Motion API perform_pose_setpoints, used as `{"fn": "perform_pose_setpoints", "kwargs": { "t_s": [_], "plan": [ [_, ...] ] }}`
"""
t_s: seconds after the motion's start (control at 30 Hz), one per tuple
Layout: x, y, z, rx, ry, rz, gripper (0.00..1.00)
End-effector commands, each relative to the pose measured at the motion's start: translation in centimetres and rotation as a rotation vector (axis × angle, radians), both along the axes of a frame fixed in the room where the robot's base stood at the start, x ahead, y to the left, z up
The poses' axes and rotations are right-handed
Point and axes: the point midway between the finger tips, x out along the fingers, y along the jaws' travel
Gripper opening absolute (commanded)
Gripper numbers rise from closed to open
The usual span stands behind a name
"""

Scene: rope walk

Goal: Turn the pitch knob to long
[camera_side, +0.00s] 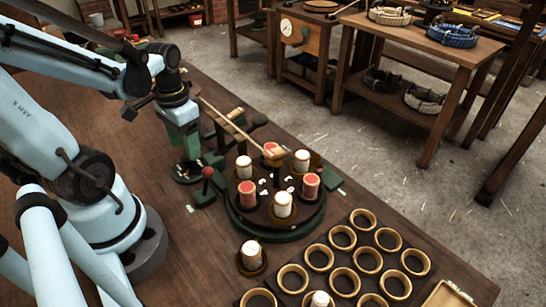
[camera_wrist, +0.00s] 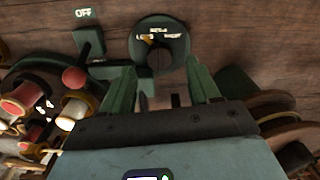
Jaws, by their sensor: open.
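A round dark green dial (camera_wrist: 160,52), which looks like the pitch knob, sits on the wooden bench in the wrist view. It has small pale lettering and a yellowish mark near its middle; I cannot read the words or tell its setting. In the side view the dial's green base (camera_side: 183,177) shows below my gripper, mostly hidden by it. My gripper (camera_wrist: 160,66) is open, its two green fingers apart on either side of the dial's near part. It points down over the dial in the side view (camera_side: 189,155). I cannot tell whether the fingers touch it.
A red-ball lever (camera_side: 207,172) stands close beside the dial, near an OFF label (camera_wrist: 84,13). A green turntable (camera_side: 272,234) with red and white spools is to the right. A wooden bar (camera_side: 228,122) runs just behind my gripper. Ring holders (camera_side: 343,237) lie in front.

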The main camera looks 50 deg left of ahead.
Motion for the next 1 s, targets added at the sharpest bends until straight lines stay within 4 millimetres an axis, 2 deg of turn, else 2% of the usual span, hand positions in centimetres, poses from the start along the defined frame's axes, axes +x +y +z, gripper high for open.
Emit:
{"fn": "perform_pose_setpoints", "kwargs": {
  "t_s": [0.7, 1.0],
  "plan": [
    [0.0, -0.1, 7.8, 0.000, 0.000, 0.000, 0.61],
    [0.0, -0.2, 8.9, 0.000, 0.000, 0.000, 0.61]
  ]
}}
